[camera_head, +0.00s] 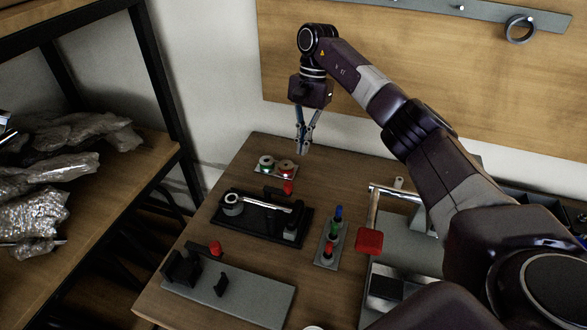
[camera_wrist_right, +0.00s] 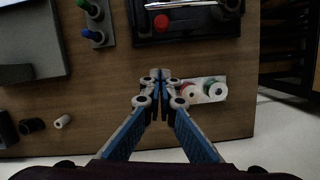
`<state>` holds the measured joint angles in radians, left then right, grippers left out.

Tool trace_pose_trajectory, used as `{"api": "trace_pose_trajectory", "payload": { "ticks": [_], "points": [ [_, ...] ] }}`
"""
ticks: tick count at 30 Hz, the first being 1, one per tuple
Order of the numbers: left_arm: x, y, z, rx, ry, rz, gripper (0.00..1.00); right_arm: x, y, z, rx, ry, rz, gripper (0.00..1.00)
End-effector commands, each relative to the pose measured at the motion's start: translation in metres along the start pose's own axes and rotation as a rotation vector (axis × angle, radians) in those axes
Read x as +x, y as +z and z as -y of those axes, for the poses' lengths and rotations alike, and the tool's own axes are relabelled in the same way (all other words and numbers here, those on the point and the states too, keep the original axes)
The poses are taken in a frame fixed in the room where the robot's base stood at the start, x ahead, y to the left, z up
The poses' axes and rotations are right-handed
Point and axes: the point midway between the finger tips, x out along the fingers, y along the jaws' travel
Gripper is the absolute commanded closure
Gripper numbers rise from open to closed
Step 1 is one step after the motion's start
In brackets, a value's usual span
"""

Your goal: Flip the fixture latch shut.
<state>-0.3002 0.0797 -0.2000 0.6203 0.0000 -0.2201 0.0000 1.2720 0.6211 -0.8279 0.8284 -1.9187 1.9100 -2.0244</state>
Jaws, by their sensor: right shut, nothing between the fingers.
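A black fixture (camera_head: 262,224) lies on the wooden table with a silver bar (camera_head: 265,202) across it. A red knob (camera_head: 288,188) stands at its back edge. In the wrist view the black fixture (camera_wrist_right: 200,32) is at the top, with its red knob (camera_wrist_right: 161,22). A grey plate (camera_head: 250,298) in front carries black brackets and another red knob (camera_head: 215,247). I cannot tell for sure which part is the latch. My right gripper (camera_head: 303,149) is shut and empty, above the table's back edge, behind the black fixture. It also shows in the wrist view (camera_wrist_right: 160,76). My left gripper is out of view.
A small plate with green and red spools (camera_head: 276,168) lies near the right gripper. A peg plate (camera_head: 331,243) with coloured pegs and a metal frame with a red block (camera_head: 369,241) stand to the right. A shelf with wrapped bags (camera_head: 40,200) is at left.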

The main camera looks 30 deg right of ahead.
Motion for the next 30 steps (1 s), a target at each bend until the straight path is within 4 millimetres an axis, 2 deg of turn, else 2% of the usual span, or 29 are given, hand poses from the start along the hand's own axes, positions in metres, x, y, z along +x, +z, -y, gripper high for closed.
{"api": "trace_pose_trajectory", "payload": {
  "ticks": [8,9,18,30],
  "points": [
    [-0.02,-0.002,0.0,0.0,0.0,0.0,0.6,0.056,0.003,-0.001,-0.001,0.002,0.004,1.0],
    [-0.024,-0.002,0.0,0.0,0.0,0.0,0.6,0.052,0.008,0.001,-0.003,-0.001,0.001,1.0],
    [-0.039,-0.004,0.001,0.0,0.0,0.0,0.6,0.06,0.035,0.0,-0.002,-0.001,0.001,1.0],
    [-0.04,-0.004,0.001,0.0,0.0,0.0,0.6,0.063,0.039,0.0,0.0,-0.002,0.0,1.0]
  ]
}}
